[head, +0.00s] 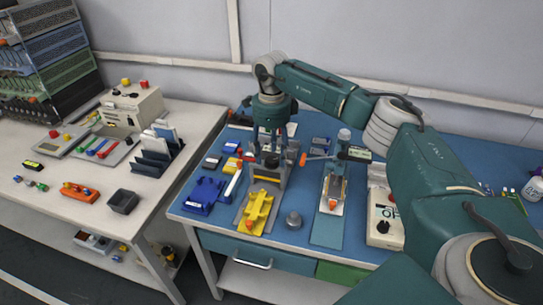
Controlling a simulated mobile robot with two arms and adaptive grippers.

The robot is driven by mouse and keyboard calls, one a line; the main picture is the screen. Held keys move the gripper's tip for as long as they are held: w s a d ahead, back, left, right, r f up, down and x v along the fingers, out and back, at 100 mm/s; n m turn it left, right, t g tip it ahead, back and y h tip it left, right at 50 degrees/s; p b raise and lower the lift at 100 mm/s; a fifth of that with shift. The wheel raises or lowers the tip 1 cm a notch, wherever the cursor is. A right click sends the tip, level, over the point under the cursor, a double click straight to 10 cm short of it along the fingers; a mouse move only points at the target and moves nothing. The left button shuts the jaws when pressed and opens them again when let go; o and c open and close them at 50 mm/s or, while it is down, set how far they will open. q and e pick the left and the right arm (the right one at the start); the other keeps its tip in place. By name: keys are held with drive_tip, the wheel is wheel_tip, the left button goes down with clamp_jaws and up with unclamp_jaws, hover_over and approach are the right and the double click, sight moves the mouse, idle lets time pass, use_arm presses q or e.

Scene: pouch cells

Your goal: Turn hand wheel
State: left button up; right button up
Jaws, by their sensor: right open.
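My right gripper (271,147) points down over a grey press-like fixture (267,186) on the blue-topped bench. Its fingers are open and apart. A dark round part (270,161) sits on the fixture just below the fingers; it may be the hand wheel, but it is small and partly covered. I cannot tell whether the fingers touch it. A yellow part (257,211) lies at the front of the fixture. My left gripper is not in view.
A second fixture (335,186) with an orange-tipped lever stands close to the right. A white instrument box (382,227) is beyond it. A blue tray (205,194) lies left, a grey knob-like piece (293,219) in front. A white table (150,188) stands further left.

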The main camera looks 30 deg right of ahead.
sight(272, 159)
wheel_tip(272, 159, up, 11)
drive_tip(key=shift+f, duration=0.15)
idle(0.6)
